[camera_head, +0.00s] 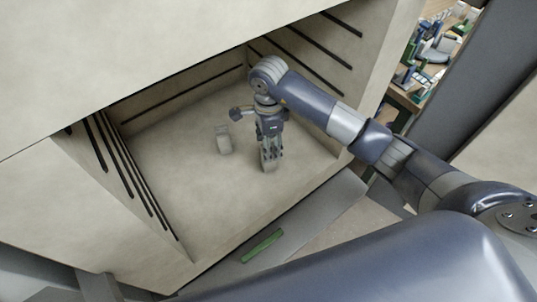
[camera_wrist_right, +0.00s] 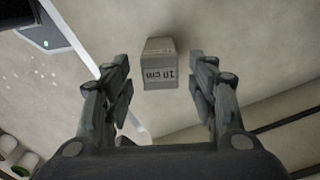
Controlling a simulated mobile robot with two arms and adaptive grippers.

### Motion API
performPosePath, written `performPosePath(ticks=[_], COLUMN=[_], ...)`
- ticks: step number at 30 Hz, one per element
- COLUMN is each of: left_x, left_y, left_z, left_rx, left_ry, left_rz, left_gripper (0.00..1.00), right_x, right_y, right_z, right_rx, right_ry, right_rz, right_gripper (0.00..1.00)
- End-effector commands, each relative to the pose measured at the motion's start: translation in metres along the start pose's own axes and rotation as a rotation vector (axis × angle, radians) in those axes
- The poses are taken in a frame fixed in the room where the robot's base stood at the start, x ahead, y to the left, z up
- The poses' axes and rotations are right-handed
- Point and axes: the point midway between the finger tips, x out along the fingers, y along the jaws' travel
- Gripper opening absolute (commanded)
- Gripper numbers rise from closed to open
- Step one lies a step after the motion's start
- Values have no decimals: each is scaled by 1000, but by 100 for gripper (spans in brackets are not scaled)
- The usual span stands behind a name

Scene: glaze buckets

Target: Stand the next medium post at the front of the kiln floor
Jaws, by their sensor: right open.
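A medium post (camera_head: 269,164) stands on the kiln floor (camera_head: 180,175) near the front right, below my right gripper (camera_head: 270,152). In the right wrist view this pale grey post (camera_wrist_right: 160,62), marked "10 cm", lies in line with the gap between the two fingers. My right gripper (camera_wrist_right: 160,92) is open, with a gap on each side of the post. The arm reaches in from the right and the gripper points down. Another similar post (camera_head: 224,139) stands upright farther back and to the left. My left gripper is not in view.
The kiln walls carry dark slots on the left (camera_head: 128,165) and right (camera_head: 310,62). A grey ledge (camera_head: 315,208) with a green strip (camera_head: 262,246) runs before the opening. The left part of the floor is clear. A cluttered shelf (camera_head: 425,65) stands outside, right.

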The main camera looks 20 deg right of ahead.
Motion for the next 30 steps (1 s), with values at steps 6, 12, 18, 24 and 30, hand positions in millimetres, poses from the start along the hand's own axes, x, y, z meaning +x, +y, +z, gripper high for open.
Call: performPosePath(ticks=[6, 12, 18, 24, 30], left_x=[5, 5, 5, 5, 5], left_y=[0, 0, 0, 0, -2], left_z=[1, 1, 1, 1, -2], left_rx=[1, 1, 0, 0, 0], left_ry=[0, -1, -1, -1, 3], left_rz=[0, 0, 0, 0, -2], left_gripper=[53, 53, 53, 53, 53], right_x=[-28, -35, -34, -34, -34], right_y=[0, 0, 0, 0, 0], right_z=[0, 0, 0, 0, 0], right_rx=[1, 0, 1, 1, 1], right_ry=[0, 1, 1, 1, 1], right_rz=[-1, 0, 1, 1, 1], right_gripper=[53, 53, 53, 53, 53])
